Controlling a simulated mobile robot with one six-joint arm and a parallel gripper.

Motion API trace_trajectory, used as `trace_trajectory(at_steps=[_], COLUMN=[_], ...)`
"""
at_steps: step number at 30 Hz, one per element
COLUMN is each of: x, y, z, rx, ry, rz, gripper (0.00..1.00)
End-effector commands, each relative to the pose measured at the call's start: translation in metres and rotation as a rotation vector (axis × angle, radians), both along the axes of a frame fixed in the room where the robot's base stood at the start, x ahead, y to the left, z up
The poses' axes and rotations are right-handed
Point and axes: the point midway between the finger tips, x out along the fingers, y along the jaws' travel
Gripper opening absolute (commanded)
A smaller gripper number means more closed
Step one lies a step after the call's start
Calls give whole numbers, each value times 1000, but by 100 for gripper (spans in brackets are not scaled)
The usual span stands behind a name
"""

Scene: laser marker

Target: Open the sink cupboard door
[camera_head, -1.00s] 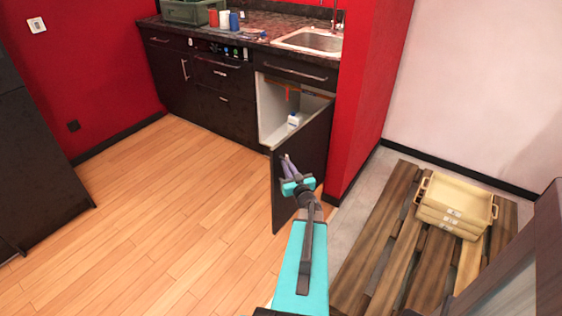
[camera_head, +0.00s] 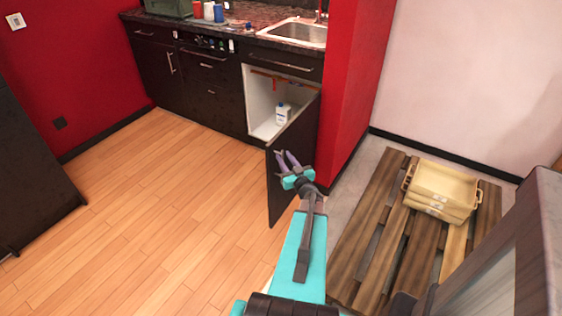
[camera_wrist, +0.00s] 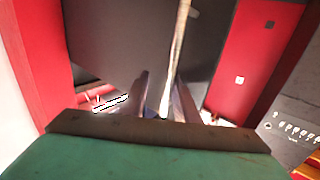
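The dark sink cupboard door (camera_head: 290,165) stands swung out from the cabinet below the sink, well open. The cupboard's pale inside (camera_head: 260,100) shows, with a white bottle (camera_head: 283,113) on its floor. My gripper (camera_head: 286,158) is at the free edge of the door, with its two fingers apart. In the wrist view my gripper (camera_wrist: 162,98) also shows spread fingers, and a thin pale strip, perhaps the door's edge, runs between them. I cannot tell whether the fingers touch the door. The door's handle is not clearly visible.
A sink (camera_head: 295,32) and a green crate (camera_head: 168,8) are on the counter. A red wall (camera_head: 345,90) stands right of the cupboard. The wooden floor (camera_head: 150,220) on the left is clear.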

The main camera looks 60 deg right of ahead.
Motion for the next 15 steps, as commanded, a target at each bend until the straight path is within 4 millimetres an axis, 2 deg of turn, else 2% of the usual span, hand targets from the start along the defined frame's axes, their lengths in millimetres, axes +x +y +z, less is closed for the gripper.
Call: trace_trajectory(at_steps=[15], x=[3], y=[9], z=[-3], rx=[3], ry=[3], rz=[12], gripper=[27])
